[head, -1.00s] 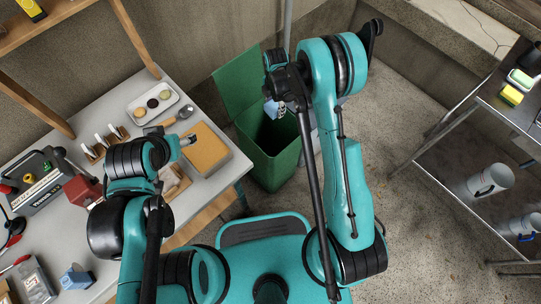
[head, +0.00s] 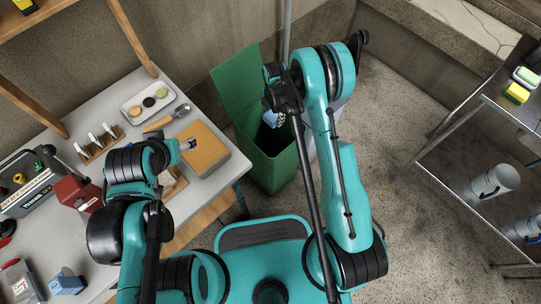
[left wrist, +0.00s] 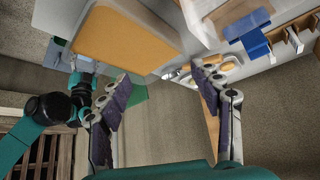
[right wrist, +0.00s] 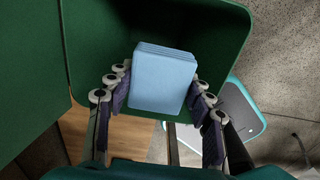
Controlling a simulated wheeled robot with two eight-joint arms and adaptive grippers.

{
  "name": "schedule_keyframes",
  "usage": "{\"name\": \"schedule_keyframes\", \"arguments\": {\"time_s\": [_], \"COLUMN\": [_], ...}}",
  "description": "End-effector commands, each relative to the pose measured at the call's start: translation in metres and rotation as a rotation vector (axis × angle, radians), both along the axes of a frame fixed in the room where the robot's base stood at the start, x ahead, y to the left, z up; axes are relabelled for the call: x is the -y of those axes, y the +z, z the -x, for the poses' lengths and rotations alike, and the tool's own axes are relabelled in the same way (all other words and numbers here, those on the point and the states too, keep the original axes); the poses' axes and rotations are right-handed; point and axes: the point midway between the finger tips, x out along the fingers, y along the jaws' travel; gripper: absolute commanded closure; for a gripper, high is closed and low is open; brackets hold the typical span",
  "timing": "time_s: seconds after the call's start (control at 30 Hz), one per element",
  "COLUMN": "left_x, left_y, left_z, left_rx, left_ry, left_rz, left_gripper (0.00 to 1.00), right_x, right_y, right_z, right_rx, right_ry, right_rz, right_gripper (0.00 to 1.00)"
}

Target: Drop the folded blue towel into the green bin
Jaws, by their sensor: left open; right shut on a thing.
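The folded light-blue towel (right wrist: 163,80) is held between the fingers of my right gripper (right wrist: 160,98) in the right wrist view. The green bin (head: 273,167) stands on the floor with its lid (head: 238,82) open. The towel (head: 269,118) shows at the bin's mouth in the head view, partly hidden by my right arm. In the right wrist view the bin's dark inside lies behind the towel, and the bin's green rim (right wrist: 243,50) surrounds it. My left gripper (left wrist: 163,84) is open and empty, over the table beside the orange-topped board.
The grey table (head: 85,120) at the left holds an orange-topped board (head: 207,150), a tray of pastries (head: 150,98), a trowel-like tool (head: 168,118) and a toolbox (head: 28,187). A metal shelf (head: 465,130) with mugs stands right. Floor between is clear.

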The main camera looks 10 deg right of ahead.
Motion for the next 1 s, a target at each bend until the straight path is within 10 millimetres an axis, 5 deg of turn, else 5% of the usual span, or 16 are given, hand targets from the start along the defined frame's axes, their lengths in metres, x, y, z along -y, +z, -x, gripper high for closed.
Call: {"name": "schedule_keyframes", "arguments": {"time_s": [0.03, 0.07, 0.13, 0.57, 1.0], "left_x": [0.0, 0.0, 0.0, 0.0, 0.0], "left_y": [0.0, 0.0, 0.0, 0.0, 0.0], "left_z": [0.0, 0.0, 0.0, 0.0, 0.0], "left_rx": [0.0, 0.0, 0.0, 0.0, 0.0], "left_ry": [0.0, 0.0, 0.0, 0.0, 0.0], "left_rz": [0.0, 0.0, 0.0, 0.0, 0.0], "left_gripper": [0.36, 0.36, 0.36, 0.36, 0.36], "right_x": [0.0, 0.0, 0.0, 0.0, 0.0], "right_y": [0.0, 0.0, 0.0, 0.009, 0.097], "right_z": [0.0, 0.0, 0.0, 0.0, 0.0], "right_rx": [0.0, 0.0, 0.0, 0.0, 0.0], "right_ry": [0.0, 0.0, 0.0, 0.0, 0.0], "right_rz": [0.0, 0.0, 0.0, 0.0, 0.0], "right_gripper": [0.79, 0.43, 0.24, 0.24, 0.24]}}
